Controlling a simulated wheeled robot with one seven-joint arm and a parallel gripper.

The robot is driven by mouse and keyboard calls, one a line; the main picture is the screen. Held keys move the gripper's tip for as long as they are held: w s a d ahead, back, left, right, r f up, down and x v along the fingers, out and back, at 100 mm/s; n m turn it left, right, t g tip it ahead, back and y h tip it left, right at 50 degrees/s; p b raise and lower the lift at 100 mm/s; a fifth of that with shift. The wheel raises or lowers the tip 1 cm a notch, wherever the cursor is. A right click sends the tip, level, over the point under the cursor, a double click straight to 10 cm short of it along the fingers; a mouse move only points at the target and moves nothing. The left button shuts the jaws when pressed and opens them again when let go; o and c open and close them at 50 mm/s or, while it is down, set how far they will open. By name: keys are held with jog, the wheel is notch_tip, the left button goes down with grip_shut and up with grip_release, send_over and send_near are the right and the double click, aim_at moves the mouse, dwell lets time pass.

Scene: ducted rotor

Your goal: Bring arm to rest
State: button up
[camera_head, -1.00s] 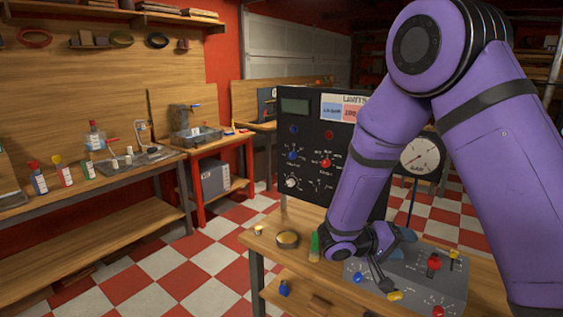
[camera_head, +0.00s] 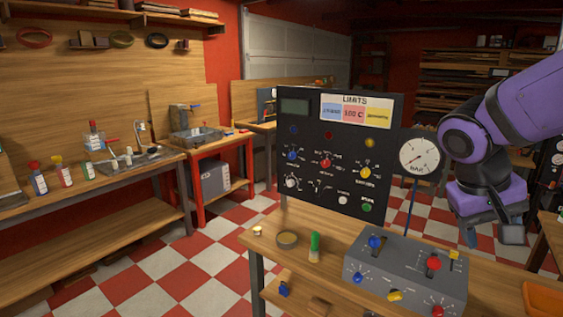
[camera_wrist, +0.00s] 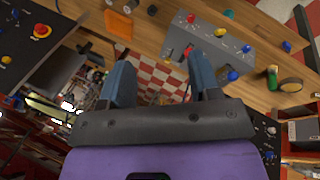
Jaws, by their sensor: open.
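My purple arm reaches in from the right edge in the head view. My gripper (camera_head: 492,232) hangs at the right, in the air above and to the right of the grey control box and apart from it. In the wrist view the gripper (camera_wrist: 162,80) shows two blue-grey fingers spread apart with nothing between them. The red and white floor shows through the gap.
A grey control box (camera_head: 405,279) with coloured knobs stands on the wooden bench (camera_head: 330,238). Behind it are a black limits panel (camera_head: 325,189) and a round gauge (camera_head: 419,157). A green-handled brush (camera_head: 314,247) and a round tin (camera_head: 287,240) sit left. An orange tray (camera_head: 541,301) is at right.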

jog(key=s+a+r+n+t+y, duration=0.2)
jog(key=s+a+r+t+y, duration=0.1)
jog(key=s, duration=0.5)
jog(key=shift+s+r+t+y, duration=0.2)
jog(key=shift+r+t+y, duration=0.8)
jog(key=shift+r, duration=0.55)
